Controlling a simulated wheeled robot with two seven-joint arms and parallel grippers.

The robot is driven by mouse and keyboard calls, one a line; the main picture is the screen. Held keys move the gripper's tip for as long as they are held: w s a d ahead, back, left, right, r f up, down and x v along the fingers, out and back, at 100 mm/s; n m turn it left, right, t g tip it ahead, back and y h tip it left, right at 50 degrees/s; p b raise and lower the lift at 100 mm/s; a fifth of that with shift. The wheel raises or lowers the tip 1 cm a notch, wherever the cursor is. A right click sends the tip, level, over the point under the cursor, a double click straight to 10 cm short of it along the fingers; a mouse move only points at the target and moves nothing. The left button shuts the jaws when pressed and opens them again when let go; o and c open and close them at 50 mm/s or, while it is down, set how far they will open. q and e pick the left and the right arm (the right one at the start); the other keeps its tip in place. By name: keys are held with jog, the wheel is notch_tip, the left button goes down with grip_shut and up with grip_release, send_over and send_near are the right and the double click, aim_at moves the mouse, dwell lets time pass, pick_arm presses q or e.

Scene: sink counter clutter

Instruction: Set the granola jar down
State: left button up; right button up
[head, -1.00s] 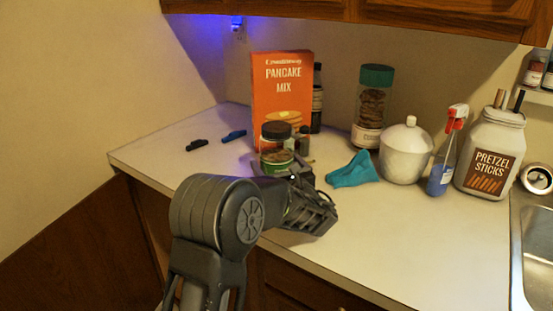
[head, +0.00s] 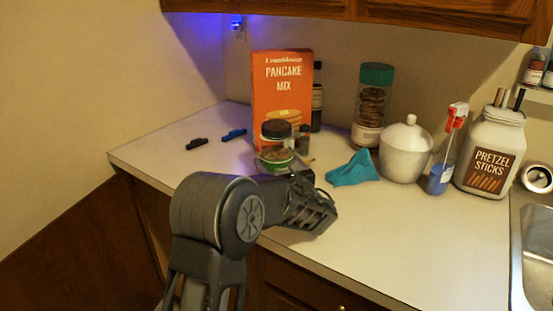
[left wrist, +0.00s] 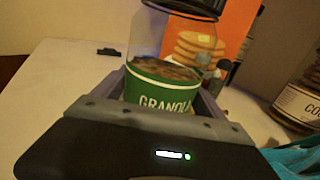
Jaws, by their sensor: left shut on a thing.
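The granola jar (head: 277,153) is clear with a dark lid and a green label. It stands about upright in front of the pancake mix box, over the back part of the counter (head: 400,235). My left gripper (head: 284,166) is shut around the jar's lower part. The left wrist view shows the jar's green label reading GRANOLA (left wrist: 160,93) between the fingers (left wrist: 165,100). The jar's base is hidden by the gripper, so I cannot tell whether it touches the counter. My right gripper is not in view.
The orange pancake mix box (head: 282,85) and a dark bottle (head: 317,100) stand behind. A cookie jar (head: 370,108), teal cloth (head: 352,170), white lidded pot (head: 405,153), spray bottle (head: 440,175) and pretzel jar (head: 490,150) are to the right. The front counter is clear.

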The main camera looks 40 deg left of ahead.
aim_at(276, 126)
pick_arm(q)
jog(key=c, duration=1.2)
jog(key=shift+r, duration=0.1)
notch_tip(276, 126, up, 10)
dwell(0.6)
